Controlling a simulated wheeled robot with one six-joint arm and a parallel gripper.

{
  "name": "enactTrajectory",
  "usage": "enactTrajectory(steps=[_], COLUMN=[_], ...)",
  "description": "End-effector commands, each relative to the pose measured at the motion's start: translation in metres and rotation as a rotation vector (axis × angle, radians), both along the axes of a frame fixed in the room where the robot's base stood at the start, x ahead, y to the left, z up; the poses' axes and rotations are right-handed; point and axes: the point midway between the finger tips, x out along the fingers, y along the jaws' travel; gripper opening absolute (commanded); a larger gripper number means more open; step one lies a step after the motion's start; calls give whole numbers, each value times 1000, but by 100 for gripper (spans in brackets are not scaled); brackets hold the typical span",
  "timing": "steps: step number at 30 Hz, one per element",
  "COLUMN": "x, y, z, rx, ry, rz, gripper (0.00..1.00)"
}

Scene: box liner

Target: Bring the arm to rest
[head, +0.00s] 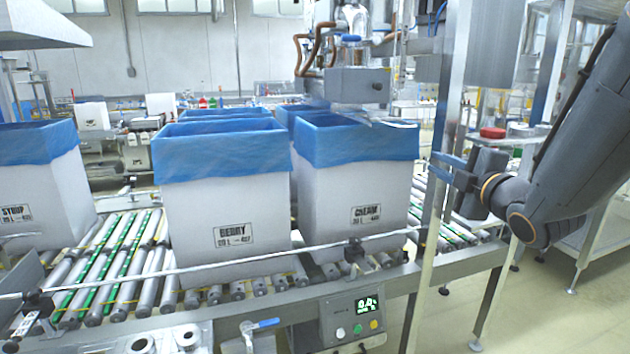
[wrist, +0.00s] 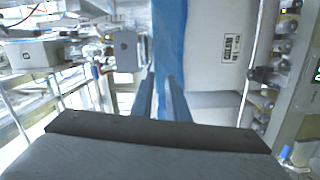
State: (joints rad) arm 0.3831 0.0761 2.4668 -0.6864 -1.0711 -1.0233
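My gripper (head: 435,169) is at the right in the head view, level with the upper part of the box labelled CREAM (head: 352,205) and apart from it. In the wrist view its two blue-grey fingers (wrist: 162,84) stand apart with an empty gap between them, so it is open and holds nothing. My arm reaches in from the right edge. A labelled white box (wrist: 215,75) with a blue liner (wrist: 170,45) lies beyond the fingers in the wrist view, which is turned sideways.
A metal post (head: 437,200) stands close to my gripper. The BERRY box (head: 225,200) and SYRUP box (head: 45,195), both blue-lined, stand on the roller conveyor (head: 120,260). A filling machine (head: 358,85) is behind the CREAM box. A red-topped item (head: 492,132) is behind my gripper.

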Motion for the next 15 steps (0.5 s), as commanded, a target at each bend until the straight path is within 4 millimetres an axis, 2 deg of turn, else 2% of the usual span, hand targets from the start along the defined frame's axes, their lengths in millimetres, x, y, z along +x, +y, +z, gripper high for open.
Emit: enactTrajectory(steps=[5,10,13,15], x=[2,-7,-25,-45], y=[-3,-5,-2,2], z=[-34,-83,-123,-152], rx=[107,262,397,498], ry=[155,366,540,672], rz=[-79,-205,-326,-428], gripper=[14,14,14,14])
